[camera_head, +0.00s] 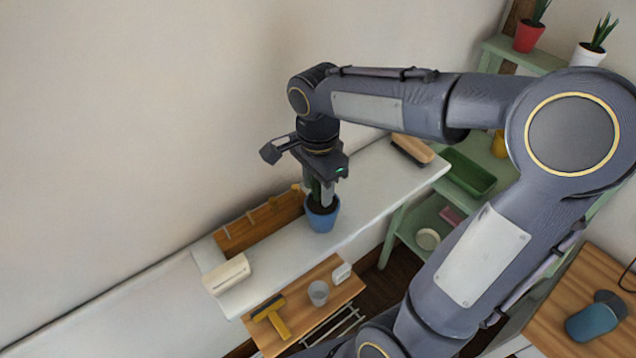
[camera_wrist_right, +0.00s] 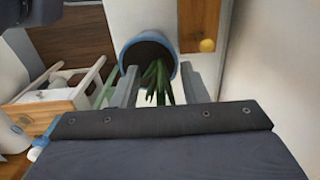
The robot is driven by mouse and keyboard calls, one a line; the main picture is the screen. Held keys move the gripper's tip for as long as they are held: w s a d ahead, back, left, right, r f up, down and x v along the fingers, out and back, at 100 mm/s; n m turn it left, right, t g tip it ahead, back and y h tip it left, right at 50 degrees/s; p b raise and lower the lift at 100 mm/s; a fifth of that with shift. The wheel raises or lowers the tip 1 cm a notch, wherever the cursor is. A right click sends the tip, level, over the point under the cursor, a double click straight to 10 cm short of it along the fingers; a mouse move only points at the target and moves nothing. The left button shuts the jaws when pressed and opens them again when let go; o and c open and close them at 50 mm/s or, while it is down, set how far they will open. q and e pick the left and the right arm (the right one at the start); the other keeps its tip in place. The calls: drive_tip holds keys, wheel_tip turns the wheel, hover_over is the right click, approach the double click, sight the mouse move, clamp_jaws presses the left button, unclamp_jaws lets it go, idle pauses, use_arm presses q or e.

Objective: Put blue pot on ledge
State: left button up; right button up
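The blue pot (camera_head: 322,219), with dark soil and a green spiky plant, is upright at the white ledge (camera_head: 372,190), near its front edge. My right gripper (camera_head: 322,190) points down over it from above. In the right wrist view the blue pot (camera_wrist_right: 148,42) lies at the fingertips, with the leaves between the two fingers. The fingers of the right gripper (camera_wrist_right: 157,85) are spread apart, one overlapping the rim and one just beside it. I cannot tell whether either touches the pot. My left gripper is not in view.
A wooden peg rail (camera_head: 262,222) and a cream block (camera_head: 227,274) are left of the pot; a brush (camera_head: 412,148) is at the right end. Below are a wooden top (camera_head: 300,300) with a cup (camera_head: 318,292) and a green shelf (camera_head: 490,50) with plants.

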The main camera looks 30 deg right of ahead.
wheel_tip(320, 180, up, 12)
drive_tip(key=shift+r+p, duration=0.1)
drive_tip(key=shift+p, duration=0.65)
drive_tip(key=shift+s+n, duration=0.3)
drive_tip(key=s+a+f+n+t+y, duration=0.2)
drive_tip(key=s+f+n, duration=0.3)
drive_tip(key=s+n, duration=0.1)
drive_tip(key=s+a+f+n+t+y, duration=0.1)
drive_tip(key=s+a+f+n+t, duration=0.1)
drive_tip(key=s+f+n, duration=0.3)
drive_tip(key=s+n+t, duration=0.1)
drive_tip(key=n, duration=0.2)
drive_tip(key=shift+s+a+f+n+t+y, duration=0.3)
drive_tip(key=shift+s+a+f+n+y, duration=0.05)
drive_tip(key=shift+f+n+y, duration=0.05)
